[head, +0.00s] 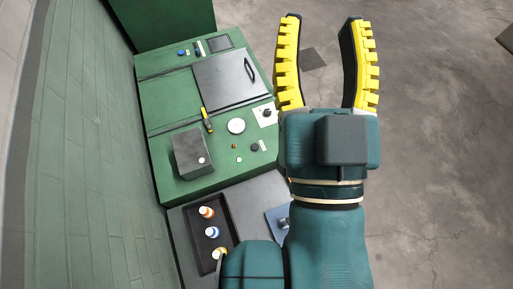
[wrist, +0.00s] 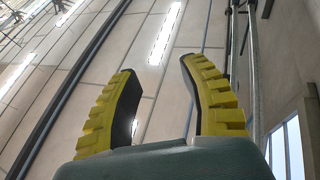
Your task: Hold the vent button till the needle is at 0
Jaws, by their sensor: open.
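A green machine panel (head: 160,178) lies left of my arm in the head view. A round white disc (head: 236,126), possibly the gauge face, sits on it; no needle or reading can be made out. Below it are a small orange-brown button (head: 234,146), a small pale button (head: 239,159) and a black round knob (head: 254,147). I cannot tell which is the vent button. My gripper (head: 321,20) is open and empty, right of the panel and apart from it. In the wrist view, my gripper (wrist: 159,65) faces the ceiling, with nothing between its fingers.
The panel also carries a dark hinged lid (head: 225,82) with a handle, a yellow-and-black lever (head: 207,120), a dark box (head: 188,150) and a white plate with a black knob (head: 265,113). A black tray (head: 198,238) holds small bottles. Open floor (head: 440,150) lies right.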

